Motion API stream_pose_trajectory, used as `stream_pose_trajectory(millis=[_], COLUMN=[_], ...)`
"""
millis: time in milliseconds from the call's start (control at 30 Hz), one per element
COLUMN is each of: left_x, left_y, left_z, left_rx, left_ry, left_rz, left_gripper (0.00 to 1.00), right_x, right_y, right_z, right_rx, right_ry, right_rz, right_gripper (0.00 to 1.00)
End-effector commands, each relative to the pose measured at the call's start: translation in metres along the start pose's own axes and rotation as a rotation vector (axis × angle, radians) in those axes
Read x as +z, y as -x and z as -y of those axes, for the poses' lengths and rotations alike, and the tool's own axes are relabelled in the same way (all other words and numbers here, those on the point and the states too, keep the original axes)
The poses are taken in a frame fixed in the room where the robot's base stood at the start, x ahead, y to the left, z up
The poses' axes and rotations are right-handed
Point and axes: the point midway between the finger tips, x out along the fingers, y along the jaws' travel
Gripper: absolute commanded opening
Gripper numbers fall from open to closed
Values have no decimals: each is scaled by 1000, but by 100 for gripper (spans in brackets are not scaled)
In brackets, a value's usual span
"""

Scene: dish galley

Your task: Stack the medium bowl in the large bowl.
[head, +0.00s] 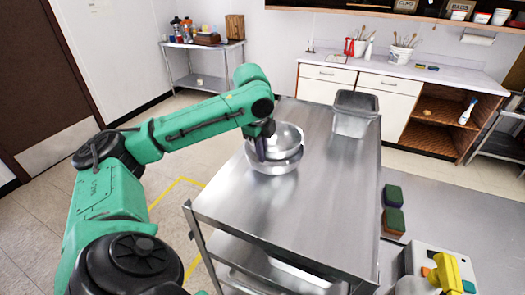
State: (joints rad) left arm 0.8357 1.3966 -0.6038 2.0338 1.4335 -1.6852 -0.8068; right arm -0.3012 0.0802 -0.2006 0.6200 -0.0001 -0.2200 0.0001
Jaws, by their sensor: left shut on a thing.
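Two shiny steel bowls are together on the steel table (325,190), near its left edge. The medium bowl (289,137) is the upper one, over and partly within the large bowl (275,168), which stands on the table top. My left gripper (262,150) points down at the left side of the medium bowl and is shut on its rim. The gripper hides part of both bowls, and I cannot tell whether the medium bowl rests on the large one. My right gripper is not in view.
A grey metal bin (354,113) stands at the table's far right corner. Green and brown sponges (393,222) lie right of the table, with a yellow-handled object (447,272) at bottom right. The near table top is clear.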

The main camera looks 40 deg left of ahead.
Motion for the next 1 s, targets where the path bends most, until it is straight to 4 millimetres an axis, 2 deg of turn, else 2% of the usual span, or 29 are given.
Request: stream_pose_trajectory(millis=[167, 200, 267, 300, 600, 733, 867, 1000], left_x=[0, 0, 0, 0, 0, 0, 0, -1], left_y=[0, 0, 0, 0, 0, 9, 32, 73], left_z=[0, 0, 0, 0, 0, 1, 0, 2], left_rx=[-1, -1, -1, -1, 2, -2, -4, -8], left_ry=[0, 0, 0, 0, 0, 1, 0, -1], left_rz=[0, 0, 0, 0, 0, 0, -2, -5], left_gripper=[0, 15, 38, 43, 43, 43, 43, 43], right_x=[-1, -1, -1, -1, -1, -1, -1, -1], right_y=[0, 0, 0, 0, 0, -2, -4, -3], right_z=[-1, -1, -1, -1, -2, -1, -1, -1], right_rx=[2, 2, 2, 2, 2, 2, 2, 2], right_ry=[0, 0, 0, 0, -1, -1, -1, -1], right_rz=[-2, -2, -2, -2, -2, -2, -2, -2], right_gripper=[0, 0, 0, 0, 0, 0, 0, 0])
